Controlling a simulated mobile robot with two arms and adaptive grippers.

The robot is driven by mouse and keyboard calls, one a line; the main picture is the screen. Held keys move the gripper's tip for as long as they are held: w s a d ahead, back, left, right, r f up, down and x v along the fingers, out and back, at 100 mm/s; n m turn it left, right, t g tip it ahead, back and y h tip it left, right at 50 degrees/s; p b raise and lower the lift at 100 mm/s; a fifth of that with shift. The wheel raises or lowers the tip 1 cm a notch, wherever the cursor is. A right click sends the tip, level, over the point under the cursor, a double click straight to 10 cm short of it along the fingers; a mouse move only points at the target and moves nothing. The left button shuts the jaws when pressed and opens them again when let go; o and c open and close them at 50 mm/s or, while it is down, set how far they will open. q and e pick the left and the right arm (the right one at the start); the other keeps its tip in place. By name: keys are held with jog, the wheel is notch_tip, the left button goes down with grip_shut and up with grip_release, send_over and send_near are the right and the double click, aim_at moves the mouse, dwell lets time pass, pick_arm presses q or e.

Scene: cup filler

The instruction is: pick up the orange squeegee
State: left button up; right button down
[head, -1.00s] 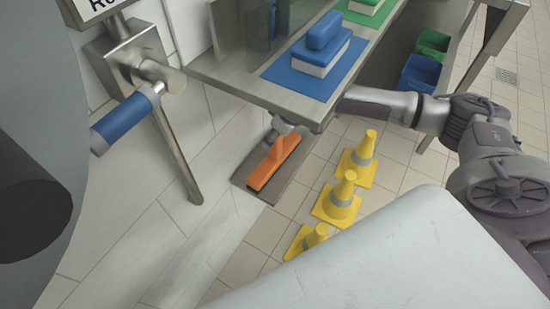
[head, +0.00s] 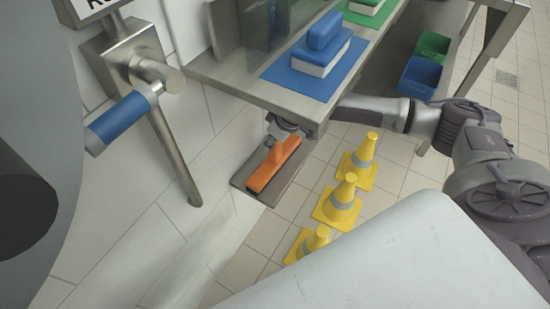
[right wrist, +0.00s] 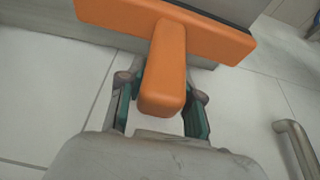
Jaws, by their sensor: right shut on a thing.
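The orange squeegee (head: 275,166) has its wide head over a grey-brown plate (head: 291,173) below the steel counter in the head view. My right gripper (head: 284,126) is at the handle end, partly hidden under the counter edge. In the right wrist view the squeegee's handle (right wrist: 165,62) lies between the two fingers of my right gripper (right wrist: 160,110), and its wide head (right wrist: 215,40) spans the top. The gripper is shut on the handle. Whether the head touches the plate is unclear. My left gripper is not in view.
The steel counter (head: 230,82) overhangs the squeegee and carries a blue block on a blue mat (head: 280,68). Several yellow cones (head: 340,203) stand on the tiled floor to the right. A blue-gripped handle (head: 122,122) juts out at left. A blue bin (head: 419,77) sits at the back right.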

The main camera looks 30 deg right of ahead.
jog(key=shift+r, duration=0.15)
jog(key=shift+r, duration=0.2)
notch_tip(320, 180, up, 3)
jog(key=shift+w+f+p, duration=0.1)
jog(key=shift+p, duration=0.45)
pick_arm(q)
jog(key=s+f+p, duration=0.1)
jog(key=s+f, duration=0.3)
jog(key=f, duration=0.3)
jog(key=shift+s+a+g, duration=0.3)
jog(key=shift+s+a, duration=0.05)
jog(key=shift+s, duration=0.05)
pick_arm(e)
jog(key=s+d, duration=0.4)
jog(key=s, duration=0.4)
jog(key=s+d, duration=0.4)
jog(key=s, duration=0.4)
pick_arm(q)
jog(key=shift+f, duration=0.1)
pick_arm(e)
jog(key=c, duration=1.3)
grip_release()
jog(key=shift+c, duration=0.2)
grip_shut()
